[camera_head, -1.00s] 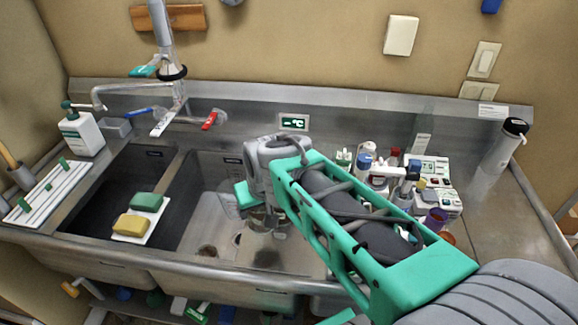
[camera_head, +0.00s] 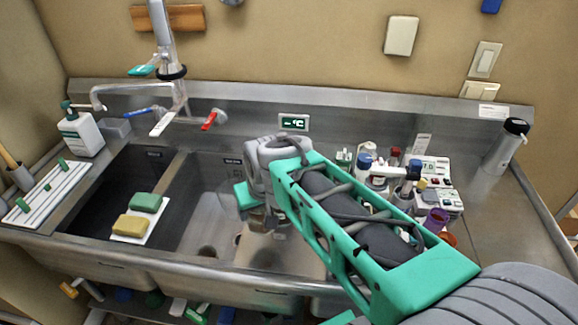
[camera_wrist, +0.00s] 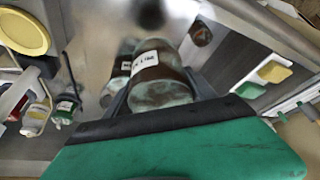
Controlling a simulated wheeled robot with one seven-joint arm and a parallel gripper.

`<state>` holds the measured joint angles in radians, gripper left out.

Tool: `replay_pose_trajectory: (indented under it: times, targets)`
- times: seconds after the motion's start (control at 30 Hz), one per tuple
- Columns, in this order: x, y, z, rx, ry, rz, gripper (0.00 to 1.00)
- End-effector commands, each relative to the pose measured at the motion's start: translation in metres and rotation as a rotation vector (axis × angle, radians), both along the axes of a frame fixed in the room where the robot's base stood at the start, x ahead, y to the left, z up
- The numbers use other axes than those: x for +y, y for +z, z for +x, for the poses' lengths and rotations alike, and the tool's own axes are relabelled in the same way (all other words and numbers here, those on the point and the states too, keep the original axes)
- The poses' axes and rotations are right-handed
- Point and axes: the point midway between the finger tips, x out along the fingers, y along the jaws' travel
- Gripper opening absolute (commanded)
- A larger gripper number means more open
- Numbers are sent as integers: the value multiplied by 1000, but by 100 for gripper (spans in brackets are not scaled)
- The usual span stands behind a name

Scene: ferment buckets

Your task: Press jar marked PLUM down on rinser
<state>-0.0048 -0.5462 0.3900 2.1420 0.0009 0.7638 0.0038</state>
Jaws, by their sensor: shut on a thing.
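My gripper (camera_head: 262,218) hangs over the right sink basin, seen mostly from behind in the head view. In the wrist view my gripper (camera_wrist: 160,90) is shut on a glass jar (camera_wrist: 160,92) with dark, mottled contents. The jar has a white label with dark print too small to read for certain. A similar labelled shape, perhaps a second jar or a reflection, shows just left of it. In the head view the held jar is largely hidden by the gripper. A dark round fitting (camera_wrist: 150,14) lies beyond the jar; I cannot tell whether it is the rinser.
A divider (camera_head: 178,205) parts the two basins. A white board (camera_head: 128,238) with green and yellow sponges lies at the left basin. Bottles and a white device (camera_head: 432,172) crowd the right counter. A faucet (camera_head: 160,95) stands behind the basins.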

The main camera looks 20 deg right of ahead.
Motion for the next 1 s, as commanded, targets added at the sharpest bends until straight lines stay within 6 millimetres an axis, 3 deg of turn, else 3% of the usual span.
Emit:
replay_pose_trajectory:
  times: [0.37,1.0]
  targets:
    - [0,4,1,-2,0,0,16]
    - [0,64,0,-2,0,0,16]
